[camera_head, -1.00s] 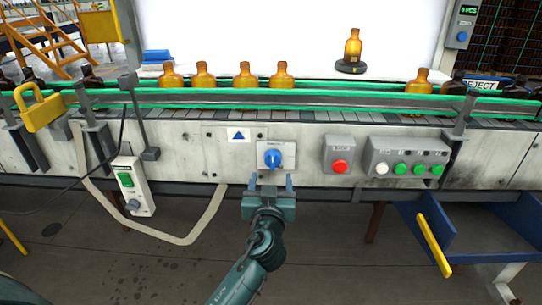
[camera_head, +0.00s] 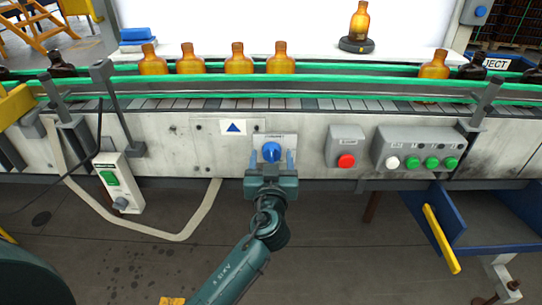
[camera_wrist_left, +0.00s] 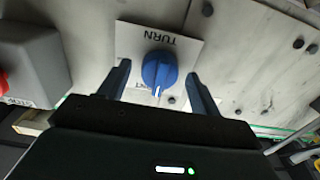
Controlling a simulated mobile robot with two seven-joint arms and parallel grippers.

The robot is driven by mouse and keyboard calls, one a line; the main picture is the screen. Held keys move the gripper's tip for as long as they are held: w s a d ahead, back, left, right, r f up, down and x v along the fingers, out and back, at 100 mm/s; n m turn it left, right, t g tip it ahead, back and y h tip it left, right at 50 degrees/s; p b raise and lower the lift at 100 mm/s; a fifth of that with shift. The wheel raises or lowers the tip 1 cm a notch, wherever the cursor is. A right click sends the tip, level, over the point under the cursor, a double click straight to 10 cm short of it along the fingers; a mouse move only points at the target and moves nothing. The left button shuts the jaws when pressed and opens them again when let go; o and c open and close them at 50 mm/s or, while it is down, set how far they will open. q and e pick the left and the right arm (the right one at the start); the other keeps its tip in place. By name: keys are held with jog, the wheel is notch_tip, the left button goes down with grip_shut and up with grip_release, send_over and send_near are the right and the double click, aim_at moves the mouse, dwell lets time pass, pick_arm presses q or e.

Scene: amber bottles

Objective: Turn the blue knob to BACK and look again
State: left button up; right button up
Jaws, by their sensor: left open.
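The blue knob (camera_head: 271,151) sits on a pale plate on the front panel of the conveyor. In the left wrist view the knob (camera_wrist_left: 159,72) shows a white pointer mark at its lower edge, and the plate (camera_wrist_left: 128,42) reads TURN, upside down there. Other lettering beside the knob is partly hidden. My left gripper (camera_head: 271,162) is open just in front of the knob. In the left wrist view its fingers (camera_wrist_left: 160,88) stand on either side of the knob with gaps, not gripping it. My right gripper is not in view.
A grey box with a red button (camera_head: 346,160) and a panel of white and green buttons (camera_head: 416,150) are to the right. Amber bottles (camera_head: 238,59) line the belt; one stands on a black disc (camera_head: 356,45).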

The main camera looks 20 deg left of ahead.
pick_arm(q)
jog(key=c, duration=1)
